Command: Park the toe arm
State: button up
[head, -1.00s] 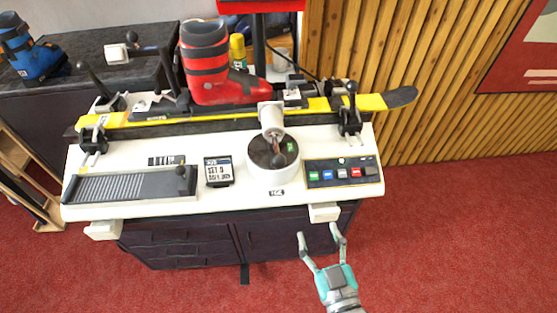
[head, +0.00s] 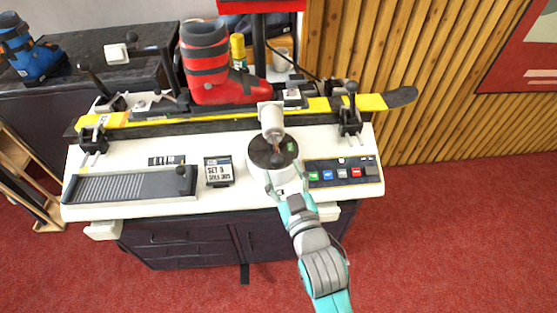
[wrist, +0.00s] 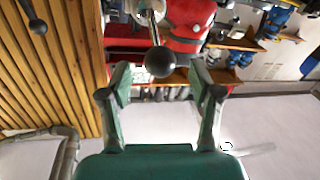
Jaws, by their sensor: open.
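The toe arm is a lever with a dark ball knob (head: 277,159) on the round white base with a black top (head: 257,161) at the bench's front. A silver cylinder (head: 271,118) stands just behind it. In the wrist view the ball knob (wrist: 160,62) and its thin metal rod appear between my fingertips, seemingly ahead of them. My gripper (head: 287,183) is open and empty, over the front of the round base; it also shows in the wrist view (wrist: 160,80). Contact with the knob cannot be told. My gripper covers the base's front label.
A button panel (head: 343,173) lies right of the round base. A small display (head: 218,171) and a grey ribbed tray (head: 130,185) lie left. Behind, a red boot (head: 205,62) stands on a yellow ski (head: 372,103) held by black clamps.

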aim_at(281, 168)
jog(key=shift+x, duration=2.05)
grip_shut()
